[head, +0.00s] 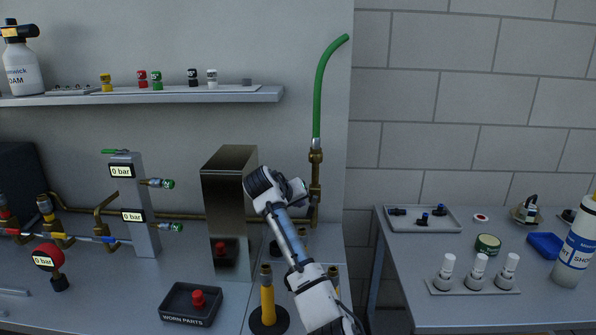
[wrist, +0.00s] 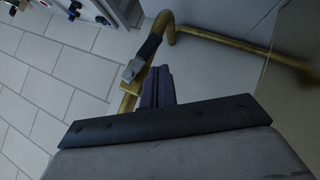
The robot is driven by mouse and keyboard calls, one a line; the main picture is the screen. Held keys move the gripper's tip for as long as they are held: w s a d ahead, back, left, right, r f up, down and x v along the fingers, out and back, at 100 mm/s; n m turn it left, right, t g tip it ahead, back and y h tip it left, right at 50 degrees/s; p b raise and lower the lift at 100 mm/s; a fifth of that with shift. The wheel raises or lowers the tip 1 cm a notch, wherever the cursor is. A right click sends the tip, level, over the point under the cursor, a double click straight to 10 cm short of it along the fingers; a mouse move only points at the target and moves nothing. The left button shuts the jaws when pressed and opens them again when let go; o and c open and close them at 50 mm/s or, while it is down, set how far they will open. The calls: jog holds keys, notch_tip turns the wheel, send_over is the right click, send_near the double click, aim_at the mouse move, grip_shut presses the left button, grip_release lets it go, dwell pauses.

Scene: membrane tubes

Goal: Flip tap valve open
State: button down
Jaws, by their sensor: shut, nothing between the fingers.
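The brass tap valve (head: 315,178) stands upright on the wall pipe at the end of the bench, with a green hose (head: 320,90) rising from its top. In the wrist view, a dark-sleeved lever with a bare metal end (wrist: 148,48) lies across the brass pipework (wrist: 128,102). My gripper (head: 300,187) is just left of the tap in the head view. Its dark fingers (wrist: 157,86) are shut and empty, close beside the lever and pipe. I cannot tell whether they touch. The lever is not clear in the head view.
A shiny metal box (head: 228,205) stands left of my arm. A yellow-handled tool (head: 268,298) stands in front, beside a worn parts tray (head: 190,304). A grey manifold (head: 135,205) with gauges is farther left. A side table (head: 400,270) with trays and bottles stands right, past a gap.

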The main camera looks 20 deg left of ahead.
notch_tip(320, 180, up, 18)
jog(key=b, duration=0.2)
jog(key=shift+r, duration=0.2)
jog(key=shift+s+f, duration=0.1)
dwell(0.3)
